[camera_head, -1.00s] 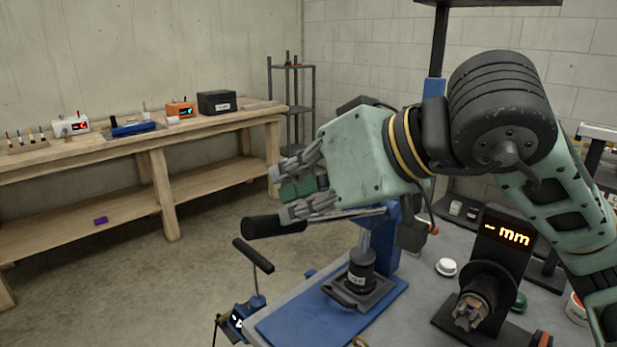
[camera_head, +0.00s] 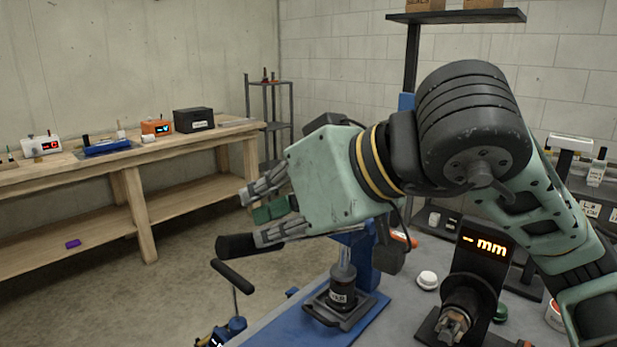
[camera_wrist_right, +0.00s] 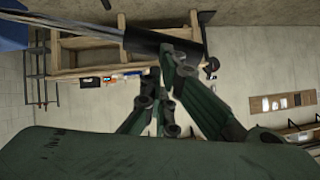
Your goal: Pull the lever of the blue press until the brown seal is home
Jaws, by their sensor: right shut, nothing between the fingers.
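The blue press (camera_head: 362,258) stands on the bench edge, and a black labelled cylinder (camera_head: 343,292) sits under its ram. Its lever ends in a black grip (camera_head: 237,245), which sticks out to the left at about gripper height. My right gripper (camera_head: 257,216) is shut and empty, with its fingers just above and beside the grip. In the wrist view the black grip (camera_wrist_right: 172,43) lies just beyond the fingertips (camera_wrist_right: 160,88); I cannot tell if they touch it. I cannot make out the brown seal. My left gripper is out of view.
A gauge with a lit "mm" display (camera_head: 484,247) and a chuck stands right of the press, near a white round cap (camera_head: 427,280). A wooden workbench (camera_head: 130,190) runs along the left wall. The floor between is mostly clear.

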